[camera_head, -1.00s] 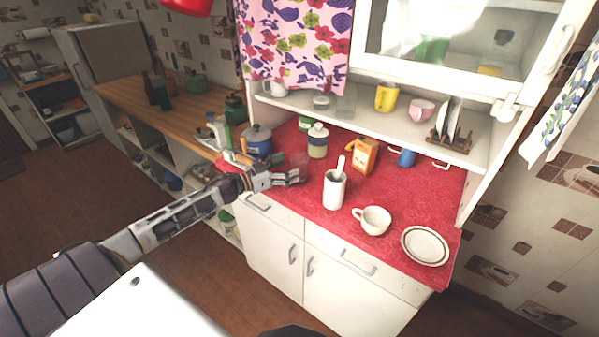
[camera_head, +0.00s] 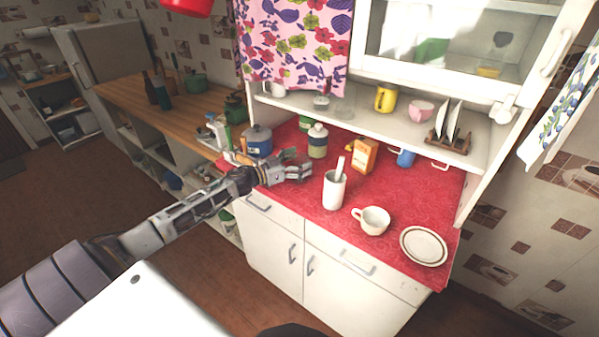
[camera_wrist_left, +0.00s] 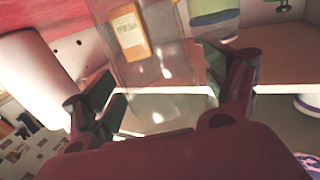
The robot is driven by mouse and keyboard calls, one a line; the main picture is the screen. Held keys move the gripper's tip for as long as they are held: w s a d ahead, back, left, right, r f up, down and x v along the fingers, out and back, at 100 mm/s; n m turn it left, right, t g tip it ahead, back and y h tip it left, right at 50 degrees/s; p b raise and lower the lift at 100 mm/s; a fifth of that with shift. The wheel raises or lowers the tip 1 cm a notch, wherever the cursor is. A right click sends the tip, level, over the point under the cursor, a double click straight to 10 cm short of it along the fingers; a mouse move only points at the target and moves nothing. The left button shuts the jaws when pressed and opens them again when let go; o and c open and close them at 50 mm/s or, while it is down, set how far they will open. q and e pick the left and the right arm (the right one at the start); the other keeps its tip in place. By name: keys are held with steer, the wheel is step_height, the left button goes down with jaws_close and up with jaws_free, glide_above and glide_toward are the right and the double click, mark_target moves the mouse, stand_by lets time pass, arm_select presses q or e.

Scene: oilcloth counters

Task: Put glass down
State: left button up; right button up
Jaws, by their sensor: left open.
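The clear glass (camera_wrist_left: 160,72) shows in the left wrist view between the two fingers of my left gripper (camera_wrist_left: 162,82). It is see-through, so its outline is faint, and I cannot tell whether the fingers touch it. In the head view my left gripper (camera_head: 297,168) is open just above the red counter top (camera_head: 300,203), left of the white utensil pot. The glass is hard to make out there. My right gripper is not in view.
The white pot with a utensil (camera_head: 334,190), a white cup (camera_head: 373,220) and a plate (camera_head: 424,246) stand to the right. A lidded canister (camera_head: 317,142), an orange box (camera_head: 364,155) and a blue pot (camera_head: 258,140) stand behind. A shelf (camera_head: 350,115) overhangs the back.

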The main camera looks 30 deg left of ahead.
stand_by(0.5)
arm_select(q)
steer(key=c, duration=1.3)
steer(key=shift+r, duration=0.2)
steer(key=shift+r, duration=4.85)
